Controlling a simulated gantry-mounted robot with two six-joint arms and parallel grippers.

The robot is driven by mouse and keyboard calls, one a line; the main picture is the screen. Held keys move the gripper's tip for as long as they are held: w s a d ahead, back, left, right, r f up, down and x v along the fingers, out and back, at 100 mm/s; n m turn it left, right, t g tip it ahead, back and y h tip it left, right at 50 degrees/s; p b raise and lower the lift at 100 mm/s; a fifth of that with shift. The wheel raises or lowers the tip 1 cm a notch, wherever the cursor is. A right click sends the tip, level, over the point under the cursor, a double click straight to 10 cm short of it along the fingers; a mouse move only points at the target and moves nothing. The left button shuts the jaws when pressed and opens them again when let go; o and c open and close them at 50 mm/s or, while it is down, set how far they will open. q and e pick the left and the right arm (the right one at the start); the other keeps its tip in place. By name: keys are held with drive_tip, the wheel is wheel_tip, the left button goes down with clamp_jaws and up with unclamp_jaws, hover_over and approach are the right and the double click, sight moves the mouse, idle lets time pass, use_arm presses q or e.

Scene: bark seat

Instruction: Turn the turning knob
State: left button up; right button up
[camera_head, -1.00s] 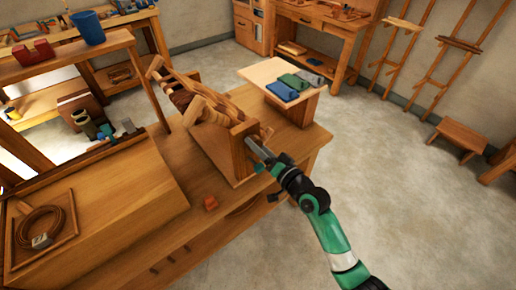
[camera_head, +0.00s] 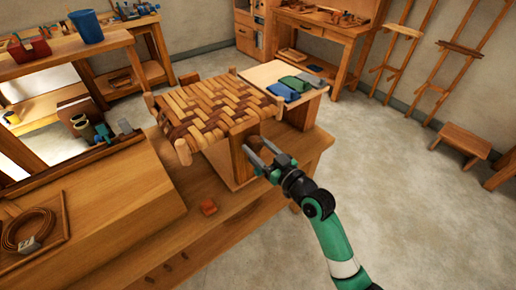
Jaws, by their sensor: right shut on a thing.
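The woven bark seat (camera_head: 212,108) lies nearly level, strip side up, on a wooden stand (camera_head: 240,160) on the workbench. Its strips are light and dark brown, and round posts show at its corners. My right gripper (camera_head: 257,152) is at the stand's right side, shut on the turning knob there. The fingers hide most of the knob, so its shape cannot be made out. My left gripper is not in view.
A small board (camera_head: 265,73) with folded blue, green and grey cloths stands behind the seat. A blue cup (camera_head: 87,27) stands on a shelf at the back left. Open floor lies to the right.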

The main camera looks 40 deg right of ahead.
drive_tip(key=shift+n, duration=0.3)
drive_tip(key=o, duration=1.4)
drive_tip(key=shift+s, duration=0.1)
drive_tip(key=shift+s, duration=0.3)
drive_tip(key=s, duration=0.3)
drive_tip(key=s+a+p, duration=0.1)
drive_tip(key=s, duration=0.3)
drive_tip(key=s+p, duration=0.1)
drive_tip(key=s, duration=0.2)
drive_tip(key=shift+s+a, duration=0.25)
drive_tip(key=shift+s, duration=0.15)
drive_tip(key=shift+w+a, duration=0.1)
